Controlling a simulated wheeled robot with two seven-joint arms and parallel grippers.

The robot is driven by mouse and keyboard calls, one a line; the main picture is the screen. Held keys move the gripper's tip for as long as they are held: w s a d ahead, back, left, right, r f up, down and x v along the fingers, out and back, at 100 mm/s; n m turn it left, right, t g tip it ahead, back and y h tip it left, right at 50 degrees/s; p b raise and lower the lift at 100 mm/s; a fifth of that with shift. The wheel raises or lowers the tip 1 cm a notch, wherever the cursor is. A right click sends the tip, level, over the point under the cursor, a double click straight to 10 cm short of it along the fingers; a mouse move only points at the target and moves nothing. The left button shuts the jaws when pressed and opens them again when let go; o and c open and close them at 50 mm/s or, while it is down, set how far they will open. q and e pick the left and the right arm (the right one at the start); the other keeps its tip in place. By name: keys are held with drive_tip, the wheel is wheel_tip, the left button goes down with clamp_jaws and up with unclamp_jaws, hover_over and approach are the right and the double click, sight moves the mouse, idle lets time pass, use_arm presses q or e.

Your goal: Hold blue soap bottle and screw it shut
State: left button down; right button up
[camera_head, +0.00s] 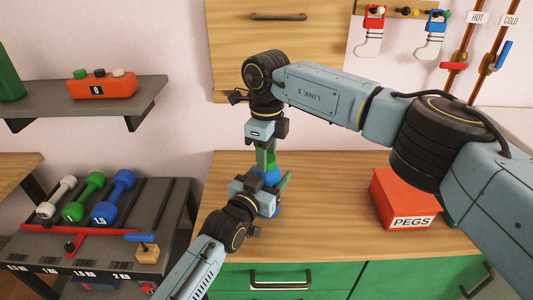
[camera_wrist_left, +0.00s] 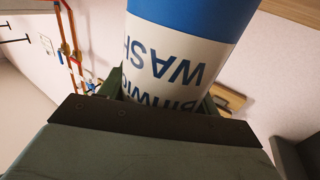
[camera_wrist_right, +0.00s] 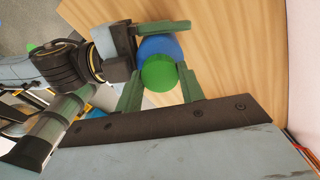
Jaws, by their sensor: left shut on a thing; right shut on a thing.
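The blue soap bottle (camera_head: 270,177) stands on the wooden counter, mostly hidden behind my left gripper in the head view. Its white label with "WASH" shows upside down in the left wrist view (camera_wrist_left: 170,60). My left gripper (camera_head: 272,190) is shut around the bottle's body from the front. My right gripper (camera_head: 266,152) comes down from above and is shut on the green cap at the bottle's top. In the right wrist view the green cap (camera_wrist_right: 160,73) sits between the fingers, with the blue bottle shoulder (camera_wrist_right: 160,47) beneath it. Cap threads are hidden.
A red box labelled PEGS (camera_head: 402,199) stands on the counter (camera_head: 330,235) to the right, below my right arm. A dumbbell rack (camera_head: 150,205) is at the left. Bare counter lies between bottle and box.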

drive_tip(key=o, duration=1.2)
drive_tip(key=shift+c, duration=0.2)
wheel_tip(320, 180, up, 12)
use_arm(q)
drive_tip(key=shift+c, duration=1.3)
unclamp_jaws()
